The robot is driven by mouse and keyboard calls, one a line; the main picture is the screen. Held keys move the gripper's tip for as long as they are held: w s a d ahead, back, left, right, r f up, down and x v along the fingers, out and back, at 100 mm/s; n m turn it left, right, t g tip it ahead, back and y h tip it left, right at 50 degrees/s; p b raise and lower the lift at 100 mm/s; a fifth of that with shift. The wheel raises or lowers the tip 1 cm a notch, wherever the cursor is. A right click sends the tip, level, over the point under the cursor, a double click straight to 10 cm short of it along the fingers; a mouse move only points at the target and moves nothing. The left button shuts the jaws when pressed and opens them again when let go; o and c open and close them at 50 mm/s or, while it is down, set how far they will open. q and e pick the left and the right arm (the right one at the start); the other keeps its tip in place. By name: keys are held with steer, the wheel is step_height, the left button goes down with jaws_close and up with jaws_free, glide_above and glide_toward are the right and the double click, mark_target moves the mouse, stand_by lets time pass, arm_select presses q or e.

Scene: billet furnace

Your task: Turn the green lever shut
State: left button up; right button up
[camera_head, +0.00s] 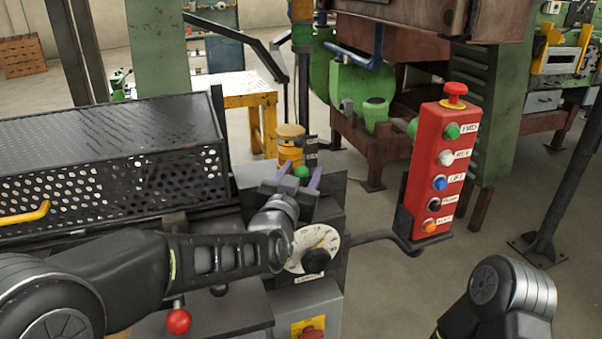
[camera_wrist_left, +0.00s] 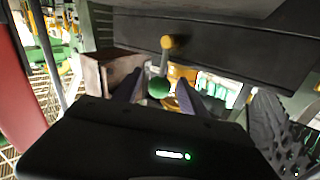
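The green lever's ball knob (camera_head: 302,171) shows at the top of the grey control box, between the fingertips of my left gripper (camera_head: 299,177). In the left wrist view the green knob (camera_wrist_left: 158,88) lies between the two fingers, with a gap seen at its side. A thin stem runs from the knob up to a yellow end piece (camera_wrist_left: 167,42). My left gripper (camera_wrist_left: 158,92) is open, its purple-grey fingers apart. I cannot tell whether either finger touches the knob. My right arm's link shows at the lower right of the head view, but its gripper is out of the picture.
A white dial (camera_head: 325,238) with a black knob is just below my left gripper. A red button box (camera_head: 440,165) stands on a bracket to the right. A perforated black guard (camera_head: 110,165) with a yellow handle fills the left. A red-ball lever (camera_head: 178,321) is below my left forearm.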

arm_select(q)
jaws_close()
stand_by(0.3)
stand_by(0.9)
